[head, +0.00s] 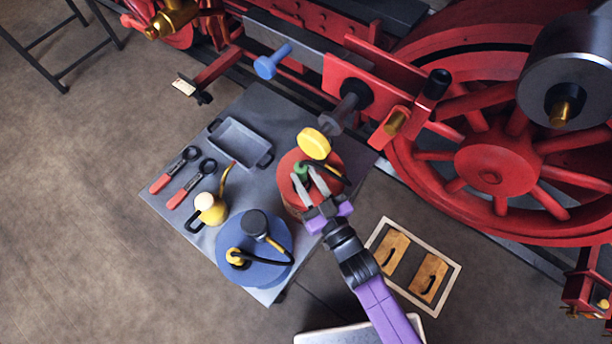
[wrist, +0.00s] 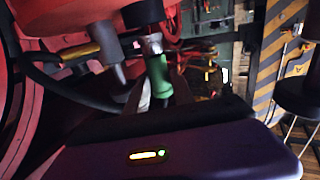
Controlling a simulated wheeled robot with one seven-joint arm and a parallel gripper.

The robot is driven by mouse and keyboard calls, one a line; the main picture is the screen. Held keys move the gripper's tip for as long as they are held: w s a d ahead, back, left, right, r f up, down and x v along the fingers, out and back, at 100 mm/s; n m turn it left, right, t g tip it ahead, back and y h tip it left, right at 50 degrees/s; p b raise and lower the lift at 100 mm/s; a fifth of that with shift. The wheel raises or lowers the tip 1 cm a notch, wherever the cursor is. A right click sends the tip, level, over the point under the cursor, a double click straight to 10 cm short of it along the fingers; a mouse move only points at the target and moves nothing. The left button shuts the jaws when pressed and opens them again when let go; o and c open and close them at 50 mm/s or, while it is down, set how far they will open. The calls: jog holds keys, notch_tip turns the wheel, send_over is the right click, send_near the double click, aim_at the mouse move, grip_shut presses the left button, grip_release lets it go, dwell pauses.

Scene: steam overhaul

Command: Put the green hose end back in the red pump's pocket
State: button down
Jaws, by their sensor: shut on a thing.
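The red pump (head: 291,191) stands on the grey table, partly covered by my arm and gripper. My gripper (head: 306,179) is over the top of the pump and shut on the green hose end (head: 301,171). In the wrist view the green hose end (wrist: 158,77) stands between my fingers, with a grey metal collar and a dark part above it. A black hose (head: 328,171) runs beside it over the pump. I cannot make out the pump's pocket, or whether the hose end touches it.
A blue pump (head: 227,262) with a yellow hose end stands front left of the red pump. A yellow oil can (head: 212,212), two red-handled tools and a grey tray (head: 240,143) share the table (head: 165,211). Locomotive wheels stand at right.

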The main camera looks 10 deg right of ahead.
aim_at(304, 181)
jog(key=shift+f+b, duration=1.2)
jog(key=shift+f, duration=0.3)
jog(key=c, duration=1)
grip_release()
jog(key=v, duration=0.8)
jog(key=shift+b, duration=0.4)
jog(key=s+d+r+m+h, duration=0.1)
jog(key=s+d+r+h, duration=0.1)
jog(key=s+d+r, duration=0.2)
jog(key=s+d+r+m+g+h, duration=0.1)
jog(key=s+d+r+h, duration=0.1)
jog(key=s+d+r, duration=0.2)
jog(key=s+d+r+m+g+h, duration=0.1)
jog(key=s+d+r, duration=0.3)
jog(key=s+r, duration=0.5)
jog(key=s+m+h, duration=0.1)
jog(key=s, duration=0.4)
jog(key=shift+d+r, duration=0.2)
jog(key=shift+r, duration=0.15)
